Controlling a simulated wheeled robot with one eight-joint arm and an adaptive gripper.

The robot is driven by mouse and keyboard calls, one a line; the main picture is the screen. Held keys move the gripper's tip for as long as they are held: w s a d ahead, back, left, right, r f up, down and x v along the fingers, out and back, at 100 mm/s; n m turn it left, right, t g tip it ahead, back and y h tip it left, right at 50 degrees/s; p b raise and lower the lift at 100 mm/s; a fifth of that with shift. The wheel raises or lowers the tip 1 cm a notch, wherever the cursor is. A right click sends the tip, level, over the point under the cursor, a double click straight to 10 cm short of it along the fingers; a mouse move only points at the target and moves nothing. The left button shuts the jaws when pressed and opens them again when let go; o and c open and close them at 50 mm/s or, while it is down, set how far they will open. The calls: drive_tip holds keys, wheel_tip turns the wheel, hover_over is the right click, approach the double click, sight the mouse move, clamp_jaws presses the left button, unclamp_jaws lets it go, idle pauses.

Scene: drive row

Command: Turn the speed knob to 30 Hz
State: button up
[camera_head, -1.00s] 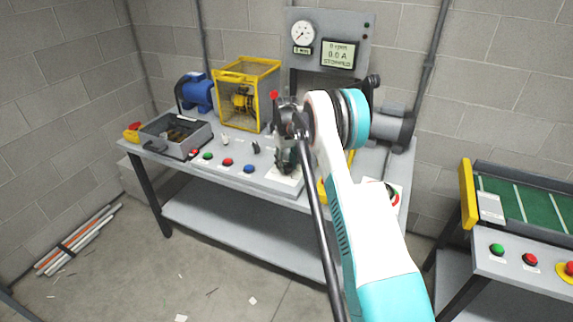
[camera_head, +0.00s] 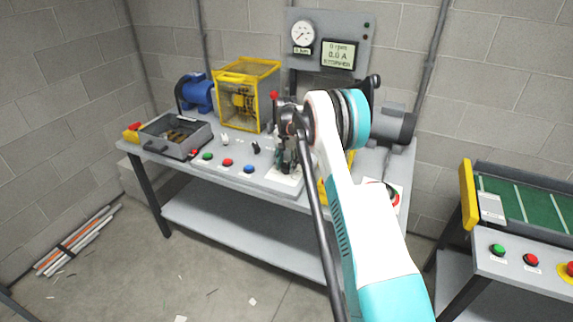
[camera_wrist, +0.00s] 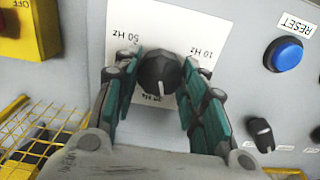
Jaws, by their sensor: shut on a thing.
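The black speed knob (camera_wrist: 158,72) sits on a white scale card (camera_wrist: 135,20) in the wrist view. The card reads upside down, with 50 Hz at left, 10 Hz at right and a partly covered label below the knob. The knob's white pointer mark points down toward that covered label. My gripper (camera_wrist: 161,68) is shut on the knob, with one green-padded finger on each side. In the head view my gripper (camera_head: 287,160) stands over the card (camera_head: 284,180) on the bench and hides the knob. The display (camera_head: 339,54) appears to read 0 rpm, 0.0 A and stopped.
A blue RESET button (camera_wrist: 287,54) and a small black selector (camera_wrist: 262,134) lie right of the knob in the wrist view. A yellow cage (camera_wrist: 40,145) is at lower left. In the head view a red stop button (camera_head: 383,193) is right of my gripper.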

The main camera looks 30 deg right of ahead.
sight(286, 165)
drive_tip(key=shift+m, duration=1.9)
drive_tip(key=o, duration=1.1)
drive_tip(key=shift+c, duration=0.2)
wheel_tip(286, 165, up, 12)
